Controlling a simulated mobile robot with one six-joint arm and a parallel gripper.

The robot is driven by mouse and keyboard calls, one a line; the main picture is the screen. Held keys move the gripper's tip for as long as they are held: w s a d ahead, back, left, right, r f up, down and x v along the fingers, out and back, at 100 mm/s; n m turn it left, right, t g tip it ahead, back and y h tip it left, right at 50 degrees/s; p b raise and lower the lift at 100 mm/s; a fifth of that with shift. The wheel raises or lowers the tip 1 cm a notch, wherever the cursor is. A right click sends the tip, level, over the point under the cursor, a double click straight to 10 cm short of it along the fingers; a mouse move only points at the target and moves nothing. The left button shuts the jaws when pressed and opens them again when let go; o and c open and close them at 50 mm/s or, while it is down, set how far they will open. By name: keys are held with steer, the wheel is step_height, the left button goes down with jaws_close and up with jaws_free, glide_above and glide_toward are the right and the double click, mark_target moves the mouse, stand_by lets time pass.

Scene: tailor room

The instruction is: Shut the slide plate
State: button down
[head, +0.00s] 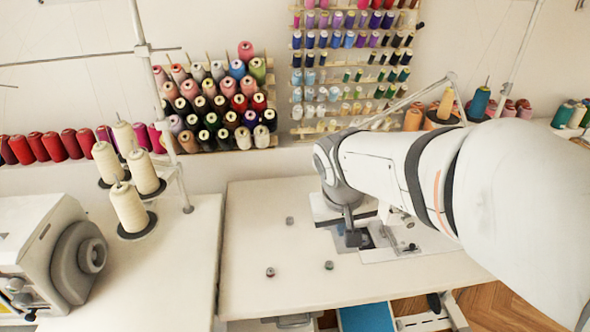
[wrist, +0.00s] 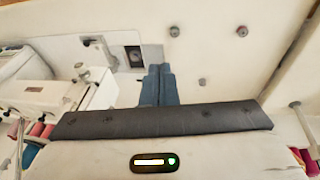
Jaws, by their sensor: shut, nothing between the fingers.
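The sewing machine's metal bed (head: 380,256) is set in the white table. A dark opening (wrist: 133,56) shows in the bed, so the slide plate is open. The slide plate looks like the pale strip (wrist: 152,54) beside the opening, drawn out toward the small bobbins; in the head view it shows left of the opening (head: 341,238), partly hidden. My gripper (head: 352,239) is shut and empty, pointing down close to the plate. In the wrist view its blue-grey fingertips (wrist: 160,69) are together at the strip's edge; I cannot tell whether they touch it.
Small bobbins (head: 270,271), (head: 328,265) and (head: 290,220) lie on the table (head: 265,245) left of the bed. The sewing machine head (wrist: 65,93) stands close by. Thread cones (head: 128,208) and another machine (head: 45,250) stand at left. The table's left part is mostly clear.

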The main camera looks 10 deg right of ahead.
steer(key=w+a+f+t+h+b, duration=0.1)
steer(key=w+a+f+b, duration=0.3)
steer(key=w, duration=0.4)
steer(key=w+a+f+t+h+b, duration=0.1)
steer(key=w+a+f+b, duration=0.15)
steer(key=w+f, duration=0.45)
steer(key=shift+n, duration=0.4)
steer(key=x, duration=0.3)
steer(key=w+x, duration=0.1)
steer(key=x, duration=0.5)
steer(key=shift+w+r, duration=0.25)
steer(key=shift+w, duration=0.05)
steer(key=shift+w+d+f, duration=0.15)
steer(key=shift+d, duration=0.45)
steer(key=shift+w+d+f, duration=0.1)
steer(key=shift+d+f, duration=0.05)
steer(key=shift+d, duration=0.4)
steer(key=shift+w+d+f, duration=0.1)
steer(key=shift+d+f, duration=0.1)
steer(key=shift+d, duration=0.55)
